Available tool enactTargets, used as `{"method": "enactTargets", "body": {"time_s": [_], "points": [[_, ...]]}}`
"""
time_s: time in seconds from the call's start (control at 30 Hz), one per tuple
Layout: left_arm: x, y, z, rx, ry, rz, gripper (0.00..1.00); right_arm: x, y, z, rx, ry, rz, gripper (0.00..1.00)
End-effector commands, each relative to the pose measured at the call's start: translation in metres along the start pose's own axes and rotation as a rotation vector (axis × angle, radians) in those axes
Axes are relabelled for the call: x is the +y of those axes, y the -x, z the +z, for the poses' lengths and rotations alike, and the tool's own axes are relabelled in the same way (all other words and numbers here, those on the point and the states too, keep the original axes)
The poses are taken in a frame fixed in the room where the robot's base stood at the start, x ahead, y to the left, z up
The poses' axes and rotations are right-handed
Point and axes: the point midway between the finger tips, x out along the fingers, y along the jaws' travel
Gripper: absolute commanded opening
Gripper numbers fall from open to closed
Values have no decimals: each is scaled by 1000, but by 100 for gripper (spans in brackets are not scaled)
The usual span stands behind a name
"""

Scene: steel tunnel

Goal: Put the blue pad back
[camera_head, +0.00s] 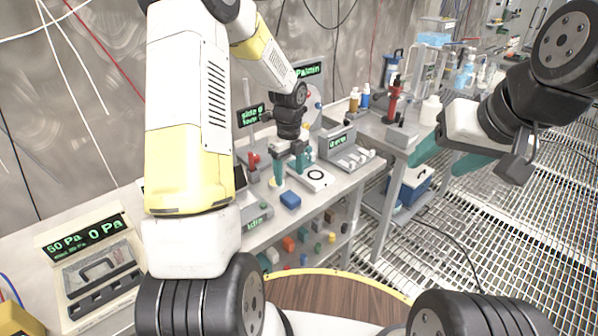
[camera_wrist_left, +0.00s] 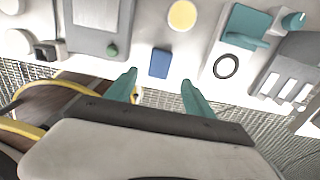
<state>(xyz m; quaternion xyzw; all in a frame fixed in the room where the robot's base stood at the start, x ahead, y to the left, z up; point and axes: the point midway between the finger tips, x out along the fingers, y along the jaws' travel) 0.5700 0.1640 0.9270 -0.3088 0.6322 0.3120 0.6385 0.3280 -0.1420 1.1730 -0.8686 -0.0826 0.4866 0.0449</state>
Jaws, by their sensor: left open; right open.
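The blue pad (camera_head: 290,200) lies flat on the pale bench top near its front edge. It also shows in the left wrist view (camera_wrist_left: 159,62), just beyond and between my left fingertips. My left gripper (camera_head: 290,168) points down over the bench with its teal fingers apart and nothing between them. Its open fingers frame the pad from the near side in the left wrist view (camera_wrist_left: 159,79). My right gripper (camera_head: 447,160) is open and empty, in the air right of the bench.
A white plate with a black ring (camera_head: 316,175) sits right of the pad. A grey switch box (camera_head: 355,155) stands behind it, and a grey device with a screen (camera_head: 256,213) to the left. Coloured items fill lower shelves (camera_head: 303,241). Mesh floor (camera_head: 480,235) is open at right.

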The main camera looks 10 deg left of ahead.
Motion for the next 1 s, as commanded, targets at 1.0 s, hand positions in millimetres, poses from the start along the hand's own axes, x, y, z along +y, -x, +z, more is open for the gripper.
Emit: {"method": "enactTargets", "body": {"time_s": [1.0], "points": [[147,239,-130,261,1747,-458,62,0,0,0,0,0,0,62]]}}
